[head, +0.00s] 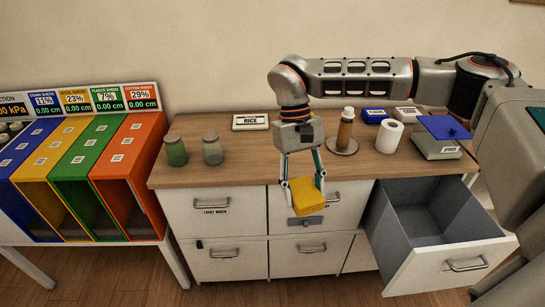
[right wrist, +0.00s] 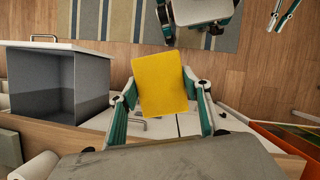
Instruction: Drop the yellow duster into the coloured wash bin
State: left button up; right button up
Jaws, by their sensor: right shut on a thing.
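My right gripper (head: 304,186) points down and is shut on the yellow duster (head: 307,196), a folded yellow block. It holds it in front of the cabinet's upper middle drawer, left of the open drawer (head: 399,230). In the right wrist view the duster (right wrist: 163,83) sits between the fingers. I cannot read a coloured wash label on any drawer. The open drawer is grey inside, looks empty, and its front label is not visible. The upper left drawer (head: 212,200) is shut, with a label that seems to read light wash. My left gripper (right wrist: 282,22) shows small at the right wrist view's top right.
The wooden counter (head: 245,172) holds two jars (head: 212,149), a rice sign (head: 251,121), a brown bottle (head: 345,128), a white roll (head: 391,135) and a blue-topped box (head: 442,140). Blue, yellow, green and orange slots (head: 125,155) stand at left. Floor shows below.

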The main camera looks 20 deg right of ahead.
aim_at(412, 241)
jog(key=k+l+u, duration=0.15)
jog(key=k+l, duration=0.55)
jog(key=l, duration=0.25)
jog(key=k+l+u, duration=0.1)
jog(key=l, duration=0.3)
jog(key=k+l, duration=0.2)
jog(key=l, duration=0.15)
jog(key=k+l, duration=0.15)
jog(key=l, duration=0.25)
jog(key=i+l, duration=0.15)
jog(key=l, duration=0.15)
jog(key=i+l+u, duration=0.15)
jog(key=l, duration=0.15)
jog(key=i+l, duration=0.15)
jog(key=l, duration=0.2)
jog(key=u, duration=0.05)
